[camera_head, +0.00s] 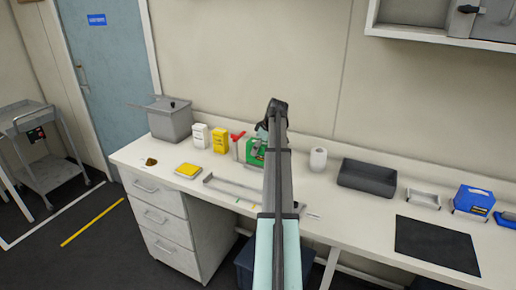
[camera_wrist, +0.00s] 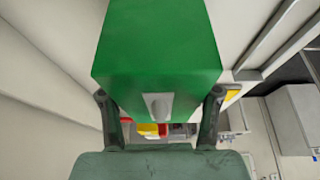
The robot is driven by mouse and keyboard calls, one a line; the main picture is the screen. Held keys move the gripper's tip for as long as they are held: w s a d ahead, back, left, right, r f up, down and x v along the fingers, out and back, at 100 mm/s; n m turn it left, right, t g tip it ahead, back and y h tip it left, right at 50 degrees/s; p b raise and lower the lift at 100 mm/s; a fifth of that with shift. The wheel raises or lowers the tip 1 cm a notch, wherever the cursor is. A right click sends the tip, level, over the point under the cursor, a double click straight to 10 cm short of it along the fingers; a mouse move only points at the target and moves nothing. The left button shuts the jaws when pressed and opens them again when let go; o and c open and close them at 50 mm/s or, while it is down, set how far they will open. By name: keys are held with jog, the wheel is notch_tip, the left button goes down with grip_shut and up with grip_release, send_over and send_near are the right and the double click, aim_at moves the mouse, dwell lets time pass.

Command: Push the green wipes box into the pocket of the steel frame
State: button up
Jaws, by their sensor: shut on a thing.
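The green wipes box (camera_head: 255,152) stands on the bench in the head view, partly hidden behind my arm. In the wrist view the green box (camera_wrist: 158,45) fills the upper middle, with a small grey tab on its near face. My gripper (camera_wrist: 159,112) has one finger at each side of the box and is shut on it. A thin steel frame (camera_head: 232,182) lies on the bench, left of my arm and in front of the box. Its right part is hidden by my arm. A smaller steel holder (camera_head: 423,198) stands farther right.
Yellow (camera_head: 219,140) and white (camera_head: 200,135) containers and a grey bin (camera_head: 170,120) stand left of the box. A red item (camera_head: 237,135) is close beside it. A white roll (camera_head: 318,159) and dark tray (camera_head: 367,177) stand to the right. A yellow pad (camera_head: 188,170) lies at left.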

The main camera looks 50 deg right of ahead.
jog(key=shift+f+b, duration=0.6)
jog(key=shift+f, duration=0.85)
dwell(2.0)
jog(key=o, duration=1.2)
jog(key=shift+o, duration=0.2)
jog(key=v, duration=1.2)
jog(key=shift+r, duration=0.1)
